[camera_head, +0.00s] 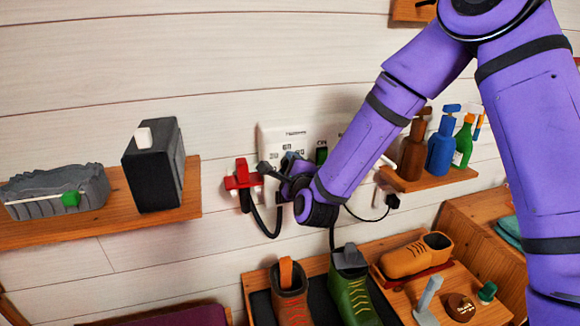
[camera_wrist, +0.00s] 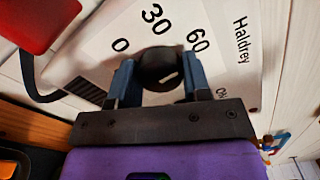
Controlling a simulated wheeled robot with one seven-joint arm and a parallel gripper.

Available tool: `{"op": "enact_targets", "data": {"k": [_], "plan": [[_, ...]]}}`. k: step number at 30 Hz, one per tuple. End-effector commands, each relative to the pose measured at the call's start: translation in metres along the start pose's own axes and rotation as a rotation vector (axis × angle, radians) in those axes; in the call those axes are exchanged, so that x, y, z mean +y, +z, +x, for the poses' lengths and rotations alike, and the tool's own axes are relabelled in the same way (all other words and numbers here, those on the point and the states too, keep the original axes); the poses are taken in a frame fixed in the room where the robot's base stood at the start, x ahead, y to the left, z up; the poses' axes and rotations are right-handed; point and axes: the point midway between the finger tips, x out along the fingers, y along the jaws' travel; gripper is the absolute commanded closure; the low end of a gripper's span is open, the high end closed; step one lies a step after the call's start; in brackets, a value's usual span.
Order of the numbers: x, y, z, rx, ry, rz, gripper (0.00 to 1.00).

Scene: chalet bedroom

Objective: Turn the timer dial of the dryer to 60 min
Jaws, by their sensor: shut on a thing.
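The dryer's white panel (camera_head: 268,134) is on the wall in the head view, partly hidden behind my arm. In the wrist view the panel (camera_wrist: 95,58) carries the marks 0, 30 and 60 and the name Haldrey. The black round timer dial (camera_wrist: 160,66) sits below these marks, with a short white line on its lower right part. I cannot tell exactly which mark the line points to. My gripper (camera_wrist: 158,80) has its two blue fingers on either side of the dial, shut on it. In the head view my gripper (camera_head: 288,166) covers the dial.
A red object (camera_head: 241,178) with a black hose hangs left of my gripper. A green switch (camera_head: 321,152) shows close to my arm. Shelves with a dark box (camera_head: 154,166) and bottles (camera_head: 441,145) flank the panel. Shoes (camera_head: 351,298) stand below.

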Motion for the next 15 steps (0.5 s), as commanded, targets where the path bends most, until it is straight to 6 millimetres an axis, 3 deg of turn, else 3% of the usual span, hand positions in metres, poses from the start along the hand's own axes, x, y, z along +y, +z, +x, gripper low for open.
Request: {"op": "enact_targets", "data": {"k": [15], "plan": [[0.0011, -0.001, -0.0005, 0.002, 0.003, 0.126, 0.8]]}}
